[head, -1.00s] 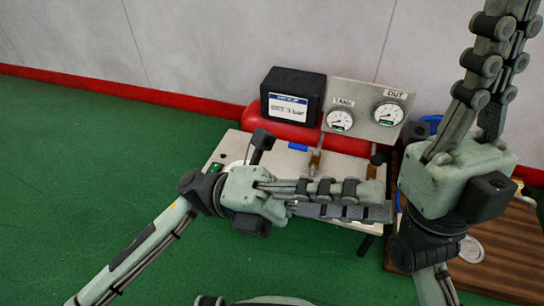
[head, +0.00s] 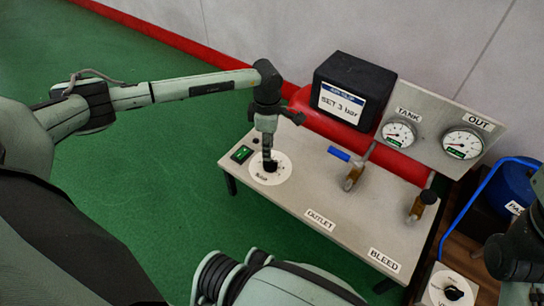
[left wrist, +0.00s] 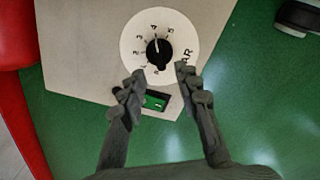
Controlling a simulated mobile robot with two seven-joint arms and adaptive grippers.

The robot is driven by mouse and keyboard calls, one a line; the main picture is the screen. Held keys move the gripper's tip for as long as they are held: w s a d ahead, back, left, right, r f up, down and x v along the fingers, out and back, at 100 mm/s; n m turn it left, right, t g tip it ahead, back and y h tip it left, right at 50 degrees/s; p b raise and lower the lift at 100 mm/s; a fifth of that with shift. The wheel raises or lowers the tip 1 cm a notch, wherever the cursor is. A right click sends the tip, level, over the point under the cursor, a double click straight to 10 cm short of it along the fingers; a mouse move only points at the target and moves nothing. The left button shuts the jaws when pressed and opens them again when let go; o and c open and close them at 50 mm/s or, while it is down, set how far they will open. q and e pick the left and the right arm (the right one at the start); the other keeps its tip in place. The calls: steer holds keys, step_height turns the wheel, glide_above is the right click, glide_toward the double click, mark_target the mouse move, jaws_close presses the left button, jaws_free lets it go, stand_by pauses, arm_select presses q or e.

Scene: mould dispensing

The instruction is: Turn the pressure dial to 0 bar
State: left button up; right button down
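The pressure dial (head: 282,171) is a white disc with a black knob on the left end of the grey bench top. In the left wrist view the dial (left wrist: 183,35) shows numbers around the knob (left wrist: 158,52); a pale mark on the knob points roughly toward the 4. My left gripper (head: 268,152) points down over the dial in the head view, hiding part of the knob. In the left wrist view my left gripper (left wrist: 160,80) is open, its fingers apart with nothing between them. Only part of my right gripper shows at the right edge; its fingers are out of frame.
A black box (head: 354,85) labelled SET 3 bar stands behind, beside the TANK gauge (head: 398,134) and OUT gauge (head: 462,143). A blue-handled valve (head: 339,153) and a brass bleed valve (head: 416,208) stand right of the dial. A green switch (head: 242,154) sits close to the dial.

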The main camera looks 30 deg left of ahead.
mark_target(270, 164)
arm_select(q)
step_height(270, 164, down, 5)
steer(key=shift+d+f+b, duration=0.1)
steer(key=shift+f+b, duration=0.05)
steer(key=shift+b, duration=0.5)
jaws_close()
